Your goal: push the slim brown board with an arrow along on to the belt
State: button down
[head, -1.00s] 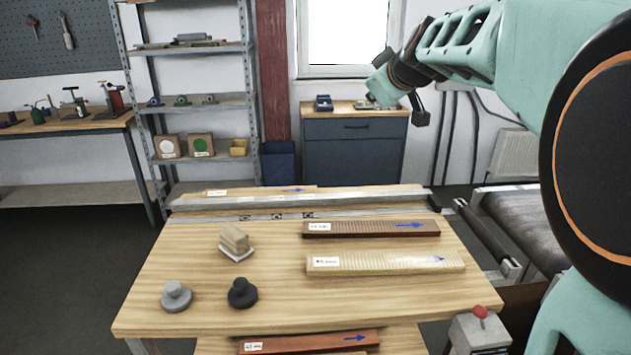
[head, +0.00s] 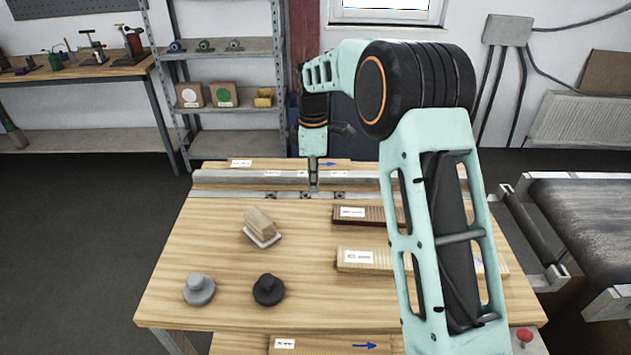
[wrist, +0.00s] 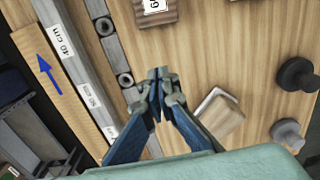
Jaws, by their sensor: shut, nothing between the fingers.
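A slim dark brown board (head: 385,216) with a white label lies on the wooden table, right of centre. My arm hides its right part; its label end shows at the top of the wrist view (wrist: 150,14). The belt (head: 600,215) is at the right, beyond the table's edge. My gripper (head: 314,187) is shut and empty at the metal rail, left of and behind the board, apart from it. The wrist view shows its fingertips (wrist: 158,73) together above the table.
A pale ribbed board (head: 365,260) lies in front of the brown one. Another board with a blue arrow (head: 285,163) lies behind the marked rail (head: 240,177). A wooden block (head: 260,222) and two round knobs (head: 198,289) (head: 268,290) stand at left.

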aim_at(329, 213)
notch_tip(329, 213, down, 8)
jog(key=shift+r+p, duration=0.2)
jog(key=shift+p, duration=0.2)
jog(key=shift+d+p, duration=0.45)
jog(key=shift+d, duration=1.55)
